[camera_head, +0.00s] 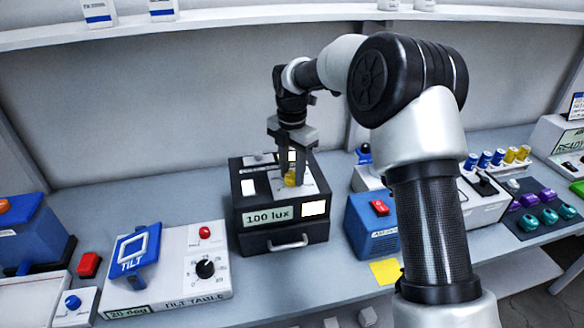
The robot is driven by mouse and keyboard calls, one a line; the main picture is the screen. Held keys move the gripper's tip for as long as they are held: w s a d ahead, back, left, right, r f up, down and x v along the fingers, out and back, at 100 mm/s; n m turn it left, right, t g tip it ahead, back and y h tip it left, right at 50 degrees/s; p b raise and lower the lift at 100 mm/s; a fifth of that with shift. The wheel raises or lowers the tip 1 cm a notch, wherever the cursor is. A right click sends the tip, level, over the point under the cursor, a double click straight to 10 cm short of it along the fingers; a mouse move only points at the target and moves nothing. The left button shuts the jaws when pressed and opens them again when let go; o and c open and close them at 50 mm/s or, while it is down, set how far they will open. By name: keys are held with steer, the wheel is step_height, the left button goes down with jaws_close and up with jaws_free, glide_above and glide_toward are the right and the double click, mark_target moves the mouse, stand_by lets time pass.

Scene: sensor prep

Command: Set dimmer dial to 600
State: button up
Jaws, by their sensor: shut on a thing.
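The black light box (281,237) stands on the bench at the centre, with lit white windows and a display reading "100 lux". A yellow dial (290,178) sits on its top panel. My gripper (291,180) points down from above, its fingers shut on the yellow dial. The fingers partly hide the dial and its scale, so I cannot read where its pointer stands.
A tilt table (165,293) with a black knob and red button is at the front left. A blue box (371,226) with a red switch stands close on the right. A yellow note (384,272) lies in front. Colored pieces fill a dark mat (528,240) at right.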

steer(key=m, duration=0.3)
steer(key=shift+r+m+p, duration=0.1)
steer(key=shift+m+p, duration=0.3)
steer(key=m, duration=0.3)
steer(key=shift+m, duration=0.3)
steer(key=m, duration=0.3)
steer(key=shift+m+p, duration=0.3)
steer(key=shift+p, duration=0.1)
steer(key=m, duration=0.3)
steer(key=shift+m, duration=0.3)
steer(key=m, duration=0.3)
steer(key=shift+m, duration=0.3)
steer(key=m, duration=0.3)
steer(key=shift+m, duration=0.4)
steer(key=m, duration=0.3)
steer(key=shift+m+p, duration=0.3)
steer(key=shift+m, duration=1.7)
